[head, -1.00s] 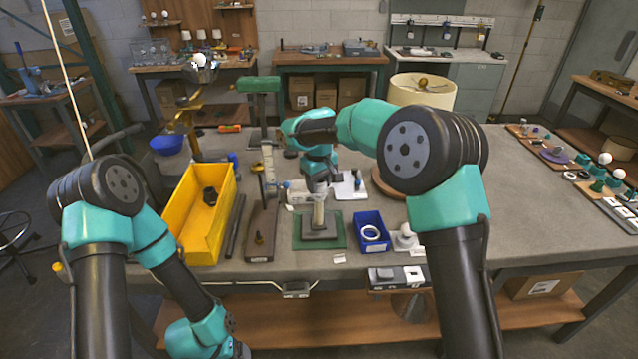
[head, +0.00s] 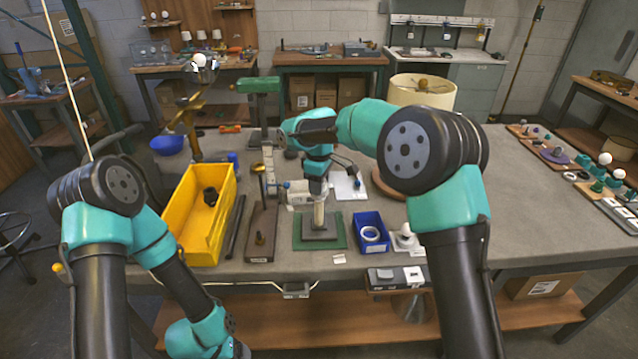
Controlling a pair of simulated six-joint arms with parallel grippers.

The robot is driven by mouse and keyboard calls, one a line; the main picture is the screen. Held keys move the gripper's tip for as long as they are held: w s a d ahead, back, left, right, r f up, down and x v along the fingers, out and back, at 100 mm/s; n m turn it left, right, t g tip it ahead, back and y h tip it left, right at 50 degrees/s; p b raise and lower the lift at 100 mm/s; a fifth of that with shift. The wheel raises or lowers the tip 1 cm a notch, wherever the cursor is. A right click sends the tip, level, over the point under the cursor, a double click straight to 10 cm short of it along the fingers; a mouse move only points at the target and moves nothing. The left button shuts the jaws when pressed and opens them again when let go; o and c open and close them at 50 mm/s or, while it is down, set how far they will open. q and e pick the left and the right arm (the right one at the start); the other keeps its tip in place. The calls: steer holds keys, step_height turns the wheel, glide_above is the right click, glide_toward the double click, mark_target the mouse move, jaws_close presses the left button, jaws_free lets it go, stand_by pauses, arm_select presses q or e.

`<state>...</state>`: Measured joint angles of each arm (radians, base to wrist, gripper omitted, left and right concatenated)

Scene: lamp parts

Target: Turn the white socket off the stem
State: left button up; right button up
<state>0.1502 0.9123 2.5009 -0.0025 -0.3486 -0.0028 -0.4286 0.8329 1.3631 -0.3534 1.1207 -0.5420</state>
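A pale stem (head: 319,214) stands upright on a dark square base (head: 320,232) on a green mat (head: 298,240). My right gripper (head: 318,188) points down at the top of the stem. The wrist and fingers cover that spot, so I cannot make out the white socket or whether the fingers are closed on it. My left arm hangs low at the bottom left, below the table's front edge, and its gripper is out of the picture.
A yellow bin (head: 207,225) and a dark wooden block (head: 262,232) stand left of the mat. A blue box (head: 371,231) holding a white ring (head: 370,233) is to its right. A lamp with a cream shade (head: 422,92) stands behind. The table at right centre is clear.

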steer(key=c, duration=0.5)
steer(key=shift+r, duration=0.9)
stand_by(0.5)
steer(key=shift+r, duration=0.8)
steer(key=shift+r, duration=0.1)
steer(key=shift+r, duration=1.9)
